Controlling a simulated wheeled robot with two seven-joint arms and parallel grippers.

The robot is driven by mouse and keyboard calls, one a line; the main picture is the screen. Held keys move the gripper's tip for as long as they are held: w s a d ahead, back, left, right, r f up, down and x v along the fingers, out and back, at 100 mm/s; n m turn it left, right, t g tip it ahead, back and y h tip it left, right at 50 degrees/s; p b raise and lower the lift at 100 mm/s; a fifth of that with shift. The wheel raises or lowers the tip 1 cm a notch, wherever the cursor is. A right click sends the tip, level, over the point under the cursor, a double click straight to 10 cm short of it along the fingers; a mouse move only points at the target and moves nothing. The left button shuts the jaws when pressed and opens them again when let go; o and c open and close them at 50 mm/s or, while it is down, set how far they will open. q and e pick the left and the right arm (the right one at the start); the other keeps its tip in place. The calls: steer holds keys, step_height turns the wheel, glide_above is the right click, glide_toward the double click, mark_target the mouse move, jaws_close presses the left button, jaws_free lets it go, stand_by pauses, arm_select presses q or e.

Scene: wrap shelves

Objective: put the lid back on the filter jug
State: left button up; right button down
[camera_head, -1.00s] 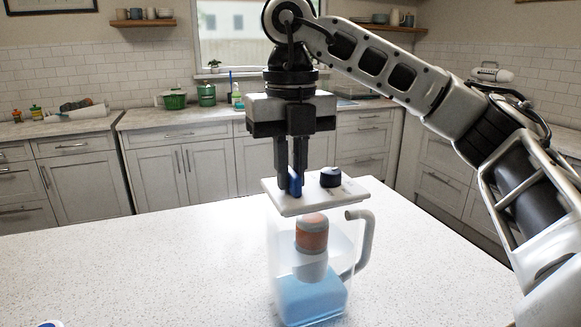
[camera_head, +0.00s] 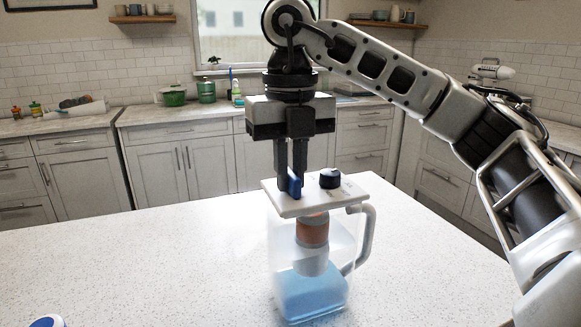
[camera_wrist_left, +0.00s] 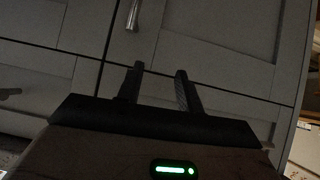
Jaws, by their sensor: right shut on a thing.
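The filter jug (camera_head: 284,247) stands upright on the white speckled counter, clear-walled, with blue water low inside and a grey handle on its right. An orange and white filter (camera_head: 312,232) shows inside it. The white lid (camera_head: 320,201) lies across the top of the jug, with a dark round knob (camera_head: 330,178) and a blue grip. My right gripper (camera_head: 291,188) points straight down and is shut on the lid by its blue grip. Whether the lid is fully seated I cannot tell. My left gripper (camera_wrist_left: 160,84) is open and empty in the left wrist view, facing grey cabinet fronts.
The counter (camera_head: 150,260) is clear around the jug. A blue and white object (camera_head: 47,321) is cut off at the bottom left. Green pots (camera_head: 173,97) and bottles stand on the far back counter.

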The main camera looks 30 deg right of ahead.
stand_by(0.6)
steer(key=shift+f, duration=0.3)
stand_by(0.4)
stand_by(0.4)
steer(key=shift+f, duration=0.2)
stand_by(0.5)
